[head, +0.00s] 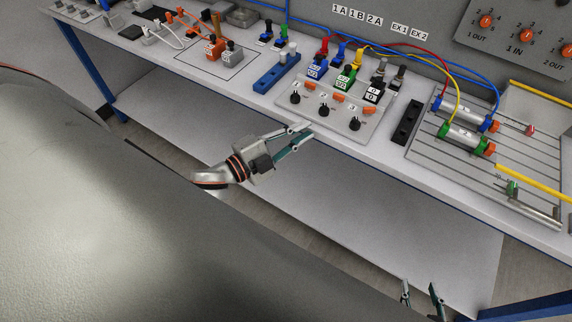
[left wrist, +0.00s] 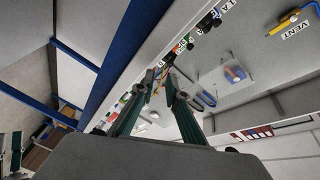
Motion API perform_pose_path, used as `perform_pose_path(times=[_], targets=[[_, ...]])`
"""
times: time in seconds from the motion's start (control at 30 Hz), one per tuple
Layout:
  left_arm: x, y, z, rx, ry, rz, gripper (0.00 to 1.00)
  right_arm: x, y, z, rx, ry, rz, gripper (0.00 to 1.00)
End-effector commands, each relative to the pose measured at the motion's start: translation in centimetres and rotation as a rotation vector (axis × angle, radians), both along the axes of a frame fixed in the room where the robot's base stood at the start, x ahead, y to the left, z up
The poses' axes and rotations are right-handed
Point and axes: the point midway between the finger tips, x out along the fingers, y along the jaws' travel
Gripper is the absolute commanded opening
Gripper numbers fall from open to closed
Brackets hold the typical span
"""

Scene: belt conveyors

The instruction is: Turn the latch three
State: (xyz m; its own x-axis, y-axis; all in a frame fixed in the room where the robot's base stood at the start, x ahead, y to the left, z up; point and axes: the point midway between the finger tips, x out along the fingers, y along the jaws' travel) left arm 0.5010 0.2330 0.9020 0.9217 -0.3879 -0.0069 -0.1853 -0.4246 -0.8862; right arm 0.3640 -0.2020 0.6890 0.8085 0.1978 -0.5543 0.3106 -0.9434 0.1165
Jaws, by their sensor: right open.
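Latch three is the rightmost black knob (head: 355,124) on a light panel (head: 330,122), beside the label 3. Two similar black knobs, latch one (head: 295,97) and latch two (head: 323,108), sit to its left. My left gripper (head: 306,131) is in front of the panel's near edge, left of latch three and apart from it. Its fingers also show in the left wrist view (left wrist: 159,82), with a gap between the tips and nothing held. My right gripper (head: 421,287) is at the bottom of the head view, open and empty, well away from the panel.
Coloured plugs and cables (head: 345,75) stand behind the knobs. A blue block (head: 276,73) is to the left. A black strip (head: 406,122) and a rack with cylinders (head: 465,150) are to the right.

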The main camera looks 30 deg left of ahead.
Motion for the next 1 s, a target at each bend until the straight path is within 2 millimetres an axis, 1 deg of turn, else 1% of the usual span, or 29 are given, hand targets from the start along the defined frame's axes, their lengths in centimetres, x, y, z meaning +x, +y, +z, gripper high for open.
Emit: perform_pose_path(times=[0.03, 0.37, 0.6, 0.8, 1.0], targets=[[-0.4, 0.1, -1.1, -0.033, 0.036, 0.018, 0.14, 0.0, 0.0, 0.0, 0.000, 0.000, 0.000, 0.40], [-2.4, 0.2, -6.4, -0.209, 0.230, 0.118, 0.14, 0.0, 0.0, 0.0, 0.000, 0.000, 0.000, 0.40], [-4.6, 0.0, -10.4, -0.334, 0.372, 0.192, 0.14, 0.0, 0.0, 0.0, 0.000, 0.000, 0.000, 0.40], [-6.5, -0.4, -13.2, -0.429, 0.478, 0.248, 0.14, 0.0, 0.0, 0.0, 0.000, 0.000, 0.000, 0.40], [-8.2, -0.9, -15.6, -0.503, 0.565, 0.295, 0.14, 0.0, 0.0, 0.0, 0.000, 0.000, 0.000, 0.40]])
